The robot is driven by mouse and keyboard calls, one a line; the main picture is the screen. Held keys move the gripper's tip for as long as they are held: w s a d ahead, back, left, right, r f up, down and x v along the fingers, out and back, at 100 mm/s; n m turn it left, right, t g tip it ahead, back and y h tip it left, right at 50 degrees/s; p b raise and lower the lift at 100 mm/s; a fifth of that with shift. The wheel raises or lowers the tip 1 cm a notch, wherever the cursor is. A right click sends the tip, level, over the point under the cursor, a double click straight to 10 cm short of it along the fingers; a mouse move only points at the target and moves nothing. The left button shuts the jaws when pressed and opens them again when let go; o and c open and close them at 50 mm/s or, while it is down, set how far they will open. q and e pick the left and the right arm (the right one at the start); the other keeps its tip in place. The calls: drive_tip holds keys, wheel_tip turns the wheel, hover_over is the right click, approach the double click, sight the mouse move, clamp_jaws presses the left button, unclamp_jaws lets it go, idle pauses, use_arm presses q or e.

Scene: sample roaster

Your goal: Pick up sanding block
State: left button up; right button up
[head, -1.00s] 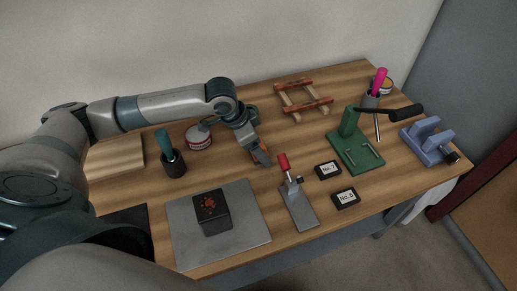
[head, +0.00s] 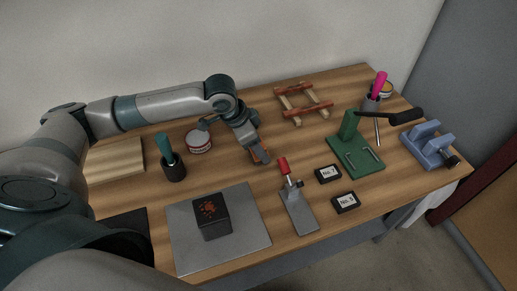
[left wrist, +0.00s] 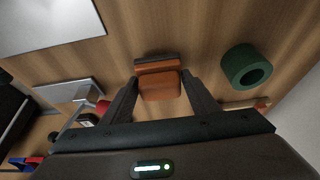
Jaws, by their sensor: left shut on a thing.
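The sanding block (left wrist: 159,84) is an orange-brown block with a dark strip along its far edge. In the left wrist view it sits between the two dark fingers of my left gripper (left wrist: 160,76), which is shut on it. In the head view my left gripper (head: 255,155) points down at the middle of the wooden table, and only a small orange part of the block (head: 263,156) shows beside the fingers. I cannot tell whether the block touches the tabletop. My right gripper is not in view.
A grey plate (head: 250,235) with a dark box (head: 212,218) lies in front. A red-handled clamp (head: 297,208) stands to the right, a dark cup with a green handle (head: 173,168) and a round tin (head: 198,141) to the left. A wooden frame (head: 303,104) lies behind.

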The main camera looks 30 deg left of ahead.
use_arm(q)
drive_tip(key=r, duration=0.2)
drive_tip(key=shift+s+d+r, duration=0.15)
drive_tip(key=shift+d+r, duration=0.1)
drive_tip(key=shift+r, duration=0.15)
drive_tip(key=s+d+r, duration=0.6)
drive_tip(key=s+d, duration=0.1)
drive_tip(key=d, duration=0.1)
drive_tip(key=shift+s+r, duration=0.25)
drive_tip(key=shift+s, duration=0.05)
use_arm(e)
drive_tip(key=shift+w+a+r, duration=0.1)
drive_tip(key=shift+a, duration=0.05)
use_arm(q)
drive_tip(key=shift+o, duration=0.8)
drive_tip(key=shift+w, duration=0.1)
